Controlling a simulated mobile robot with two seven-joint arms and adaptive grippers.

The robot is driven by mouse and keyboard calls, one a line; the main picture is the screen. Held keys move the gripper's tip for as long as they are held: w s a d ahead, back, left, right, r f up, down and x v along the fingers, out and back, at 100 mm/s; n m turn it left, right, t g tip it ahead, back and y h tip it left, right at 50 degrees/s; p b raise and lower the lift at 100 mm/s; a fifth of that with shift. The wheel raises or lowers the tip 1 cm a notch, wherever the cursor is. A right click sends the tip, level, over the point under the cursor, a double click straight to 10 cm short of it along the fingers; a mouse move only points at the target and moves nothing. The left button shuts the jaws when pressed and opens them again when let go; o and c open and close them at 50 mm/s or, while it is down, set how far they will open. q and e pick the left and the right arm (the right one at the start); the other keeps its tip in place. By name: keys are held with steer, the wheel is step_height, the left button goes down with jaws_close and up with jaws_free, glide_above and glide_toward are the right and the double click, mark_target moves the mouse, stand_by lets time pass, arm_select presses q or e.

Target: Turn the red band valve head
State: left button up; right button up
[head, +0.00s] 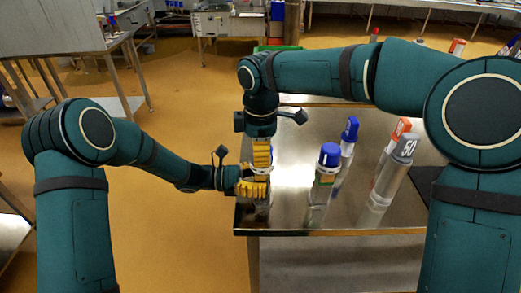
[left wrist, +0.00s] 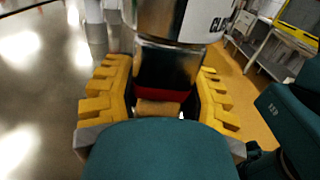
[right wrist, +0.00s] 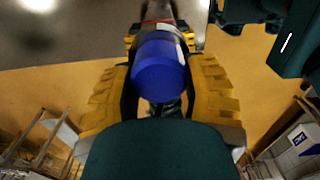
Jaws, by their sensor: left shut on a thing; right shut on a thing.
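The valve with the red band (left wrist: 165,92) has a shiny metal body and a white label with dark letters; the band shows low on the body in the left wrist view. Its blue head (right wrist: 160,72) fills the space between the fingers in the right wrist view. My left gripper (head: 253,187) is shut around the body from the left, near the table's edge. My right gripper (head: 261,154) is shut on the head from above. In the head view the yellow fingers hide most of the valve. How far the head is turned cannot be told.
The valve is at the left end of a shiny metal table (head: 290,215). To its right stand a blue-topped valve (head: 328,160), another blue-topped one (head: 350,130) behind it, a grey-topped one marked 50 (head: 401,155) and an orange-topped one (head: 397,133). Open floor lies left.

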steer(key=shift+n, duration=0.5)
steer(key=o, duration=1.2)
step_height(320, 180, up, 12)
arm_select(q)
steer(key=o, duration=1.3)
steer(key=shift+o, duration=0.2)
